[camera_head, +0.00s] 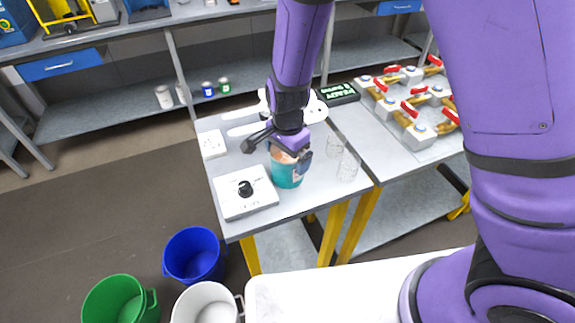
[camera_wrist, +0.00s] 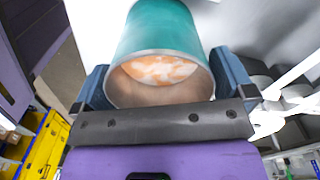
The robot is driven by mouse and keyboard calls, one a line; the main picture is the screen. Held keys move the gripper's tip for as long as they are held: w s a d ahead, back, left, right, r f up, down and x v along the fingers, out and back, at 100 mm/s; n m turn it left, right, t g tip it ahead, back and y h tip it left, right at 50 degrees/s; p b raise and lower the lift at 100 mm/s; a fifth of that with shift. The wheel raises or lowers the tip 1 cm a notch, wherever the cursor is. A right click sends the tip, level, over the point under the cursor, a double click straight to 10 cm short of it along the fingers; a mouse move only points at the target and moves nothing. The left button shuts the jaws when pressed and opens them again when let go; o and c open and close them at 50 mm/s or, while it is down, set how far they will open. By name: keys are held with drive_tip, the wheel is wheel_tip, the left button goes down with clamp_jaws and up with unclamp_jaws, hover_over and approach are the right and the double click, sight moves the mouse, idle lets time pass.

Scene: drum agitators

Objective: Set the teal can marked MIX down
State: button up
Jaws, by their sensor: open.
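The teal can (camera_head: 286,174) appears upright on the grey table, just right of the white knob box. Its marking is too small to read. In the wrist view the can (camera_wrist: 165,35) shows its open rim, with orange and white contents inside. My gripper (camera_head: 289,157) is at the top of the can, its fingers on either side. In the wrist view my gripper (camera_wrist: 165,85) is open, with the can between the blue-grey fingers. Contact between fingers and can is hard to tell.
The white box with a black knob (camera_head: 245,191) is left of the can. Clear glasses (camera_head: 347,167) stand close on its right. Behind are a white device (camera_head: 314,110) and a green-lit display (camera_head: 338,93). Blue (camera_head: 194,254) and green (camera_head: 120,300) buckets are on the floor.

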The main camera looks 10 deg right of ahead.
drive_tip(key=shift+f, duration=0.65)
drive_tip(key=c, duration=1)
drive_tip(key=shift+r, duration=0.3)
drive_tip(key=shift+r, duration=1.1)
drive_tip(key=shift+s+a+r, duration=0.4)
drive_tip(key=shift+s+a, duration=0.35)
drive_tip(key=shift+s, duration=1.8)
drive_tip(key=shift+s+a+r, duration=0.35)
drive_tip(key=shift+s+a, duration=0.45)
drive_tip(key=shift+s, duration=1.7)
drive_tip(key=shift+s+a+r, duration=0.4)
drive_tip(key=shift+s+a, duration=0.35)
drive_tip(key=shift+s, duration=1.8)
